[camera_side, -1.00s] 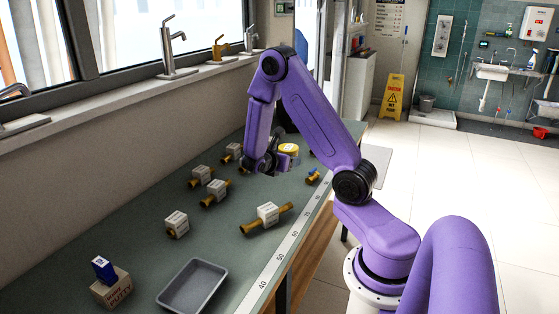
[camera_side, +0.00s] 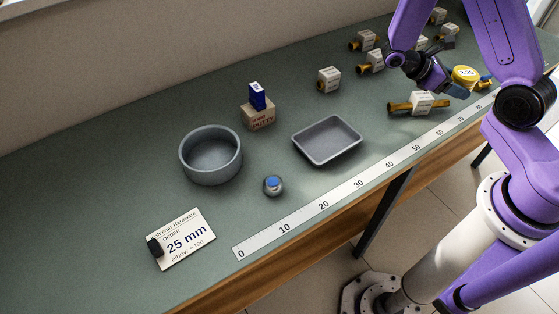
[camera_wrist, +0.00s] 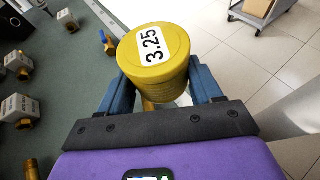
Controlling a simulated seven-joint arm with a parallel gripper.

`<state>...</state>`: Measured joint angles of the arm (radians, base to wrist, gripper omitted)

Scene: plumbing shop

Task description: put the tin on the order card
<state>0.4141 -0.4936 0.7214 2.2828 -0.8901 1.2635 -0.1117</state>
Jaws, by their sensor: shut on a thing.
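The yellow tin (camera_side: 465,75), with a white "3.25" label on its lid, is between the fingers of my gripper (camera_side: 455,86) at the far right of the bench. In the wrist view the tin (camera_wrist: 152,62) fills the space between the two blue fingers, and my gripper (camera_wrist: 155,88) is shut on it. Whether the tin touches the bench is unclear. The order card (camera_side: 188,243), printed "25 mm elbow + tee", lies flat at the near left, far from my gripper.
A round grey bowl (camera_side: 210,172), a blue-topped knob (camera_side: 273,186), a grey tray (camera_side: 327,154) and a putty box (camera_side: 258,118) with a blue box on it stand between gripper and card. Several boxed brass fittings are near my gripper. A ruler strip (camera_side: 325,205) lines the front edge.

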